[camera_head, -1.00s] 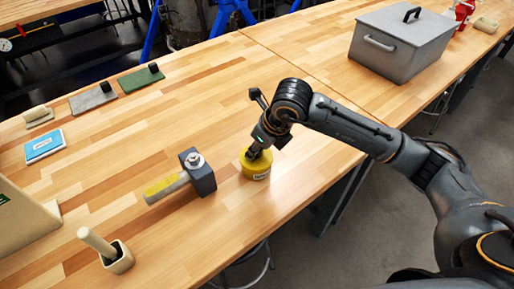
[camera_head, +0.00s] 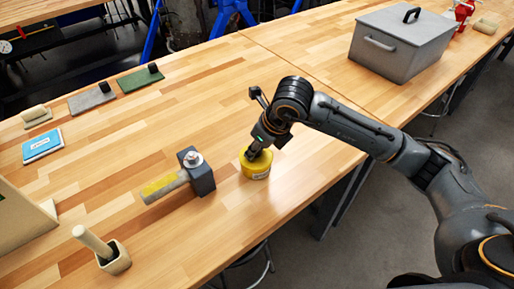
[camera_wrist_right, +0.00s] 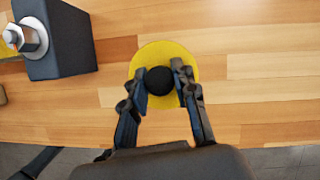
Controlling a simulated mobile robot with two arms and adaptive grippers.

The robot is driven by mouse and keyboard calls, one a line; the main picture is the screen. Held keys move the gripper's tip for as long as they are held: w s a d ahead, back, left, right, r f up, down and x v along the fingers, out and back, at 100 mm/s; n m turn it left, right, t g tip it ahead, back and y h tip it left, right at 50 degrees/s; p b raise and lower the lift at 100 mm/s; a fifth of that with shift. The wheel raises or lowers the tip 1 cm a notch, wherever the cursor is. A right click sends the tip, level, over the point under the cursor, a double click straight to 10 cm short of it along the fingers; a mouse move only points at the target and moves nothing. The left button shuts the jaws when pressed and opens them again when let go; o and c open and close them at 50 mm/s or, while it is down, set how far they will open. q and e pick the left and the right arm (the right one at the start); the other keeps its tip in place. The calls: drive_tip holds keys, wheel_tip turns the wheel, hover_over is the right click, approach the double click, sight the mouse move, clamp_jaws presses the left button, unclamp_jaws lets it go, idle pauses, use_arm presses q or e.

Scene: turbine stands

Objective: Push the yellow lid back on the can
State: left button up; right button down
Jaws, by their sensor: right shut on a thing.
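The yellow can (camera_head: 262,172) stands upright on the wooden table, near its front edge, with a label on its side. Its yellow lid (camera_wrist_right: 165,50) shows from above in the right wrist view as a round disc with a black knob (camera_wrist_right: 160,80) in the middle. My right gripper (camera_wrist_right: 160,72) is shut on the knob, one finger on each side. In the head view my right gripper (camera_head: 254,153) covers much of the lid, so whether the lid sits fully down cannot be told. My left gripper is not in view.
A hammer (camera_head: 200,174) with a dark block head lies just left of the can. A beige holder with a handle (camera_head: 115,260) stands at front left. A grey lidded box (camera_head: 395,50) is at back right. The table behind the can is clear.

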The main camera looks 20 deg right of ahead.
drive_tip(key=c, duration=1.1)
unclamp_jaws()
drive_tip(key=shift+s+f, duration=0.3)
drive_tip(key=shift+f, duration=0.3)
drive_tip(key=shift+o, duration=0.6)
drive_tip(key=shift+w+f, duration=0.1)
drive_tip(key=shift+w, duration=0.05)
drive_tip(key=shift+o, duration=0.9)
drive_tip(key=shift+r, duration=0.2)
drive_tip(key=shift+r, duration=0.1)
